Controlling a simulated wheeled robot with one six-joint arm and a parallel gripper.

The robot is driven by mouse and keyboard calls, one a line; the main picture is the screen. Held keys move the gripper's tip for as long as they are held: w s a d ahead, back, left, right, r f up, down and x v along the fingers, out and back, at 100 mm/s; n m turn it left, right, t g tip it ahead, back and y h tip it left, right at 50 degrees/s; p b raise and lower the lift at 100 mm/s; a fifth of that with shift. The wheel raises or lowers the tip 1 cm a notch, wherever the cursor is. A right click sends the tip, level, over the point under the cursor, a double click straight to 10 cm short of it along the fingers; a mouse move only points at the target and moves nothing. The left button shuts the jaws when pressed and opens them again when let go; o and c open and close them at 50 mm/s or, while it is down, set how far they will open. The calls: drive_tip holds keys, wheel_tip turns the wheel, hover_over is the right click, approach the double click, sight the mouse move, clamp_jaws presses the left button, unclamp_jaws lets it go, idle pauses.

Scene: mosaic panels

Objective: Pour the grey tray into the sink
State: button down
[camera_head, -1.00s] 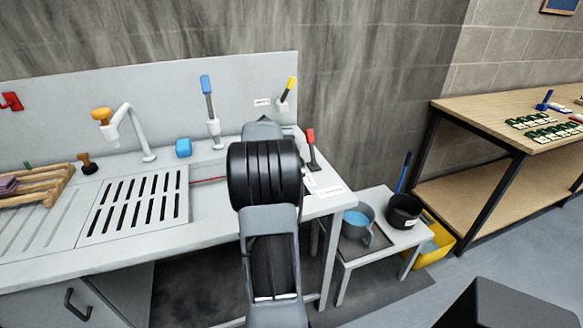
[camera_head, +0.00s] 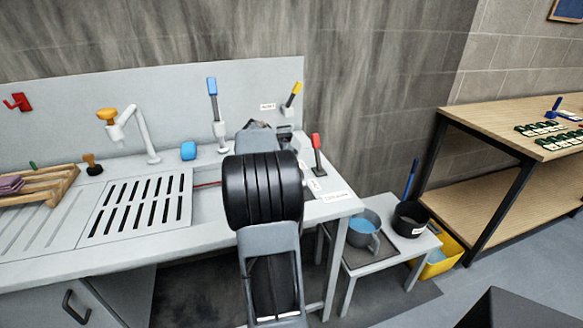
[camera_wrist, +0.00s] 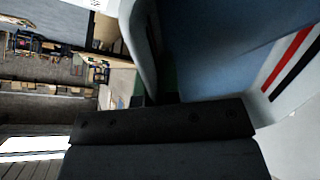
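The sink counter shows a slotted drain panel (camera_head: 138,205) and a white tap (camera_head: 140,135). My black and grey arm covers the counter to the panel's right, hiding any basin there. My gripper is hidden behind the arm in the head view. In the wrist view, a dark bar of my gripper (camera_wrist: 165,130) crosses the bottom; its fingertips are not clear. Beyond it is a grey-edged blue surface (camera_wrist: 215,55), with red and black stripes at the right. I cannot tell whether it is the grey tray or whether it is held.
A low side table (camera_head: 410,245) at the right holds a grey mug (camera_head: 357,236) with blue contents and a black pot (camera_head: 410,222). A yellow bin (camera_head: 440,258) stands behind it. A wooden rack (camera_head: 40,187) is at the left, a wooden workbench (camera_head: 500,115) at the right.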

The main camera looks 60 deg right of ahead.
drive_tip(key=shift+w+a+r+g+h+b, duration=0.2)
drive_tip(key=shift+a+r+h+b, duration=0.2)
drive_tip(key=shift+r+h, duration=0.1)
drive_tip(key=shift+w+a+r+g+h+b, duration=0.2)
drive_tip(key=shift+a+r+h+b, duration=0.2)
drive_tip(key=shift+r, duration=0.1)
drive_tip(key=a+r+h, duration=0.1)
drive_tip(key=w+a+r+g+h+b, duration=0.1)
drive_tip(key=a+h, duration=0.1)
drive_tip(key=shift+w+r+g, duration=0.3)
drive_tip(key=shift+w+r, duration=0.05)
drive_tip(key=shift+r, duration=0.05)
idle(0.9)
drive_tip(key=shift+w+a+r+h+b, duration=0.3)
drive_tip(key=shift+a+h+b, duration=0.15)
drive_tip(key=shift+b, duration=0.4)
idle(1.0)
